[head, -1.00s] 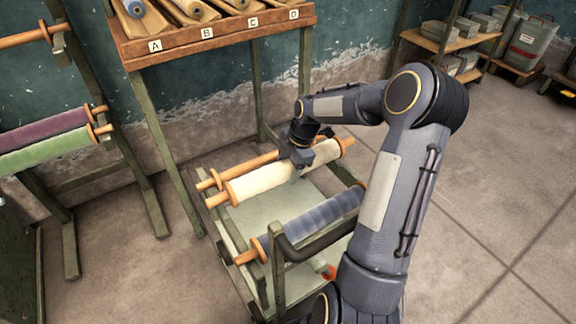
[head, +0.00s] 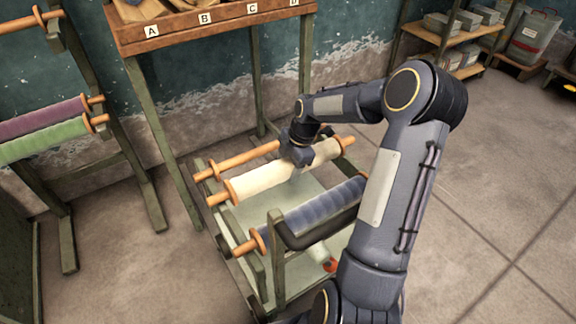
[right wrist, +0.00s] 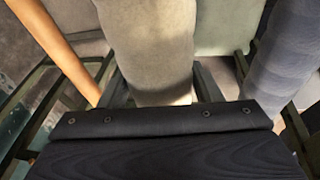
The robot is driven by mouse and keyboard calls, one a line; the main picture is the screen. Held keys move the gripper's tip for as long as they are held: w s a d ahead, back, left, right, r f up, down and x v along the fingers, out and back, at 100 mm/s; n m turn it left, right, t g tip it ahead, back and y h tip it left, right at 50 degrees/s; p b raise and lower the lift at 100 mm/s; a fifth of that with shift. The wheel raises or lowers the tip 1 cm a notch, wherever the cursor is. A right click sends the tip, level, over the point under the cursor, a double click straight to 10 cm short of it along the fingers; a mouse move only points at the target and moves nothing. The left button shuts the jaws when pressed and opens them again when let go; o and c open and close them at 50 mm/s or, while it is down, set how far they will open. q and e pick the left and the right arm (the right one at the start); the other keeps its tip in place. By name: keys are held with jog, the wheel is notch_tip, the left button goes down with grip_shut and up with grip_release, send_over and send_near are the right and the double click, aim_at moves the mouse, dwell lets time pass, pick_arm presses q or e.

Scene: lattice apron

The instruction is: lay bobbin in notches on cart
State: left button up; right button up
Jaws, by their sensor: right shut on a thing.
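The cream bobbin (head: 262,178) has orange wooden ends and lies lengthwise over the cart (head: 305,204), between an orange rod and a blue bobbin. My right gripper (head: 298,158) is shut on it near its middle, from above. In the right wrist view the cream bobbin (right wrist: 155,45) runs between the two fingers of my right gripper (right wrist: 162,88). I cannot tell whether its ends touch the cart's notches. The blue bobbin (head: 320,210) lies on the near side of the cart. The orange rod (head: 245,160) lies on the far side. My left gripper is out of view.
A wooden rack (head: 200,38) labelled A to D stands behind the cart. A stand at left holds a purple bobbin (head: 45,118) and a green bobbin (head: 45,140). Shelves (head: 450,52) stand at the back right. The floor at right is clear.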

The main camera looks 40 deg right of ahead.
jog(key=shift+r, duration=0.1)
jog(key=shift+f, duration=0.45)
dwell(0.4)
jog(key=shift+f+b, duration=0.75)
jog(key=shift+f, duration=0.2)
jog(key=shift+f, duration=0.6)
dwell(0.7)
jog(key=o, duration=1.4)
jog(key=p+v, duration=0.2)
jog(key=v, duration=0.5)
jog(key=shift+s+d+r, duration=0.1)
jog(key=shift+d+r, duration=0.05)
jog(key=shift+r, duration=0.25)
